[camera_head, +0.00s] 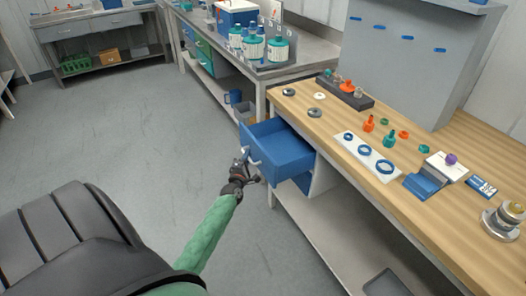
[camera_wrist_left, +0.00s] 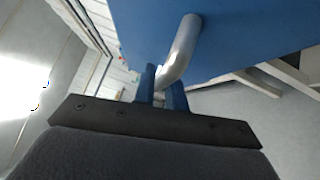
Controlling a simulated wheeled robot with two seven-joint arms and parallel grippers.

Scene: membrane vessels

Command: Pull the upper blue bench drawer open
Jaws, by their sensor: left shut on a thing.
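The upper blue bench drawer (camera_head: 284,148) stands pulled out from under the wooden bench top, its open top showing an empty-looking inside. Its silver handle (camera_head: 251,158) is on the front face. My left gripper (camera_head: 246,160) is at that handle. In the left wrist view the two blue fingers (camera_wrist_left: 163,92) are shut on the silver handle (camera_wrist_left: 181,50), below the blue drawer front (camera_wrist_left: 235,30). My right gripper is not in view.
The wooden bench top (camera_head: 450,215) holds rings, a white card with blue rings (camera_head: 366,157), small coloured fittings and a blue block (camera_head: 424,185). A metal bench (camera_head: 300,60) with bottles stands behind. The grey floor (camera_head: 130,130) left of the drawer is clear.

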